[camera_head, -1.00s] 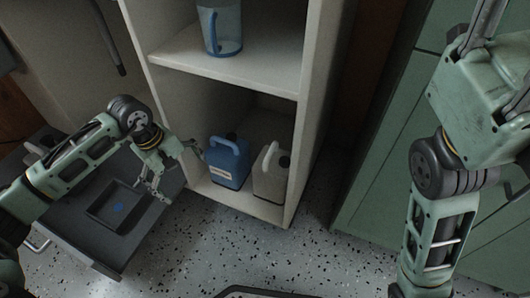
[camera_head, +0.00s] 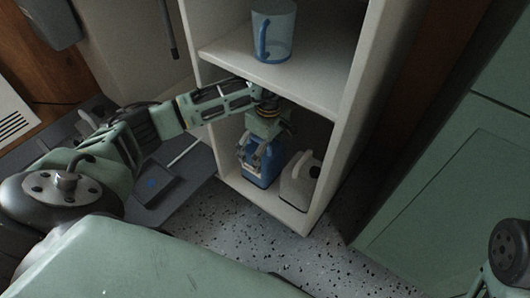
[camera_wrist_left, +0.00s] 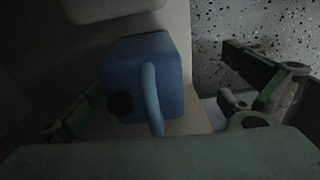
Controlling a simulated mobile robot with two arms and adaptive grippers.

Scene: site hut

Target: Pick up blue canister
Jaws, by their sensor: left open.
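The blue canister (camera_head: 262,176) stands upright on the lower shelf of the pale cabinet. My left gripper (camera_head: 256,157) reaches into that compartment from above, its fingers in front of the canister's upper part and hiding some of it. In the left wrist view the canister (camera_wrist_left: 170,75) lies between my two open fingers, with its blue handle and dark cap facing the camera. Gaps show on both sides, so the fingers are not closed on it. My right gripper is out of view.
A white canister (camera_head: 299,183) stands just right of the blue one. A clear blue-handled jug (camera_head: 273,32) is on the shelf above. The cabinet's right side wall (camera_head: 352,130) bounds the space.

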